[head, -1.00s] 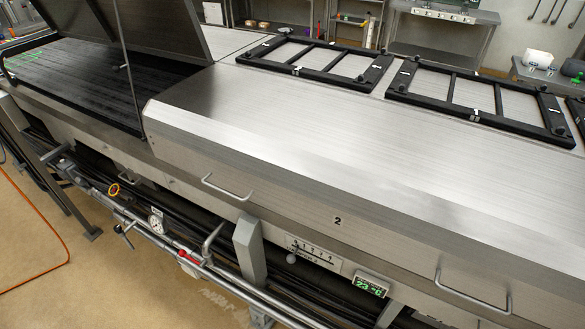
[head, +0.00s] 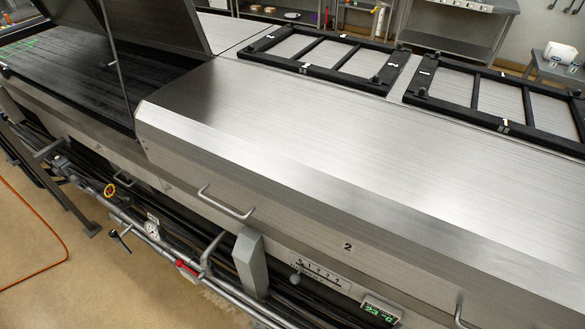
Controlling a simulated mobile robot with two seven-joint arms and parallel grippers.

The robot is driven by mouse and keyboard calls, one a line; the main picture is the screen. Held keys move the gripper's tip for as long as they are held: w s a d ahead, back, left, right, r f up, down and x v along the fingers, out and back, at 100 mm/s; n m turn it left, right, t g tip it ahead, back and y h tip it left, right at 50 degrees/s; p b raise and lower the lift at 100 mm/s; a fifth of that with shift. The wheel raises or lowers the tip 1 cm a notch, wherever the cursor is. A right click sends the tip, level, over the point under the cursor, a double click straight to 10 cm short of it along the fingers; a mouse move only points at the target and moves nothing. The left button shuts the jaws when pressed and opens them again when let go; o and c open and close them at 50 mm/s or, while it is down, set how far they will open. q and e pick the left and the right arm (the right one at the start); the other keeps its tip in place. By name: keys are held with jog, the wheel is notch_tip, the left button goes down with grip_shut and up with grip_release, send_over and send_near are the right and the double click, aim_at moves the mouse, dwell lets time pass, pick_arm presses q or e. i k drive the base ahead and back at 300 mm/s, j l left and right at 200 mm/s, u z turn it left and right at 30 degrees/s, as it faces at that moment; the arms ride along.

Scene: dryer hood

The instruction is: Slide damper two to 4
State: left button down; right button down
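Damper two's scale plate (head: 320,273) is on the front of the hood section marked 2, below its lower edge. It carries a row of several printed marks and digits, small but partly readable. A light round knob (head: 295,279) sits below the left end of the scale, near its lowest marks. The number 2 label (head: 348,246) is on the hood front above and to the right of the scale. Neither of my grippers is in view.
A grey post (head: 249,262) stands just left of the scale. A green-lit temperature display (head: 381,309) is to its right. Hood handles (head: 226,204) project from the front.

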aim_at(295, 279)
jog(key=k, duration=1)
